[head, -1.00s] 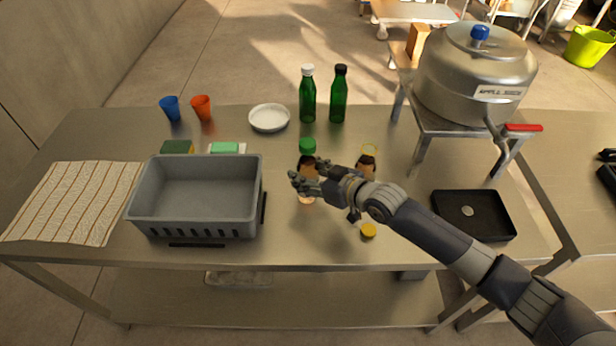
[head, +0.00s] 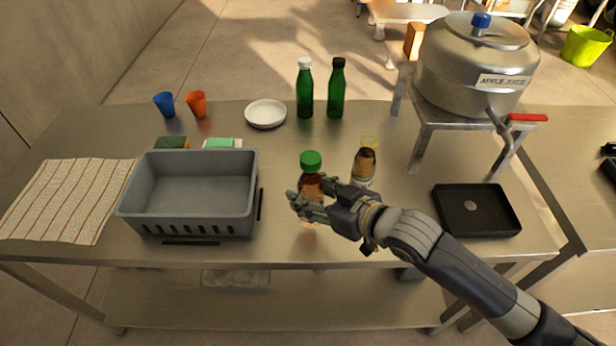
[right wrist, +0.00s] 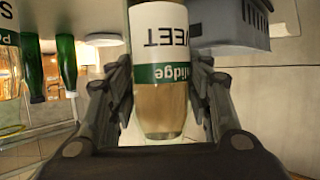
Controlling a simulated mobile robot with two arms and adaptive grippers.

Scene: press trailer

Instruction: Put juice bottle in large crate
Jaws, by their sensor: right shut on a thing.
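A juice bottle with a green cap (head: 311,161) and amber contents is upright in my right gripper (head: 310,202), to the right of the large grey crate (head: 188,226). In the right wrist view the bottle (right wrist: 160,80) shows its white and green label between the two fingers, and the gripper (right wrist: 160,115) is shut on it. The crate is empty in the head view; part of it also shows in the right wrist view (right wrist: 215,25). My left gripper is out of view.
A second bottle (head: 363,165) stands just right of the held one. Green bottles (head: 305,92), a white plate (head: 266,113), and blue (head: 164,104) and orange (head: 197,103) cups stand behind. A black tray (head: 476,222) lies right. A striped cloth (head: 65,200) lies left.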

